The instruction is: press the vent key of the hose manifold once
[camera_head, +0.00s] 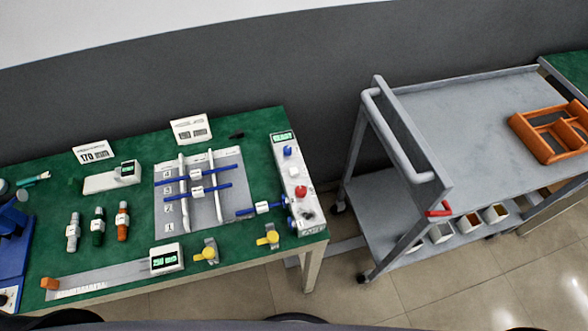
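A long white unit (294,163), which looks like the hose manifold, lies along the right end of the green-topped table (262,150). It has a lit green display (282,137) at its far end. Below the display, a blue key (287,151), a white key (294,172) and a red key (301,190) sit in a row, with a dark knob near the front. The key labels are too small to read, so I cannot tell which is the vent key. Blue fittings sit on its left side near the front. Neither of my grippers shows in the head view.
A grey rack (173,220) with blue rods stands left of the unit. Two yellow-handled valves (207,251) lie near the front edge. Canisters (98,227), a scale and signs fill the left. A grey cart (470,115) with an orange tray (556,135) stands right, across a floor gap.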

